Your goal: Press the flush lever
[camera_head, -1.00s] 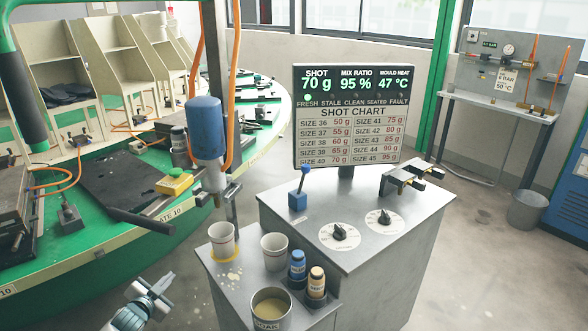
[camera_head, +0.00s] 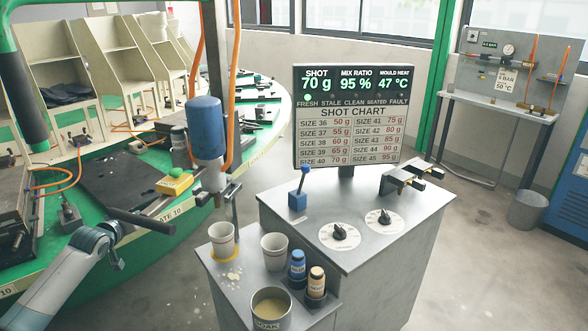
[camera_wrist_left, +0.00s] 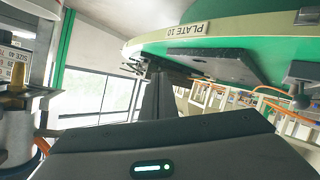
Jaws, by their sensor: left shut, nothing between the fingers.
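The lever is not visible there. My right gripper is not in view.
The mixing head (camera_head: 206,130) hangs between my left gripper and the cabinet. Below it are two white cups (camera_head: 222,247), (camera_head: 274,262), a blue and a tan bottle (camera_head: 297,268), (camera_head: 316,285) and a metal pot (camera_head: 271,308). A display (camera_head: 352,115) stands behind the lever.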

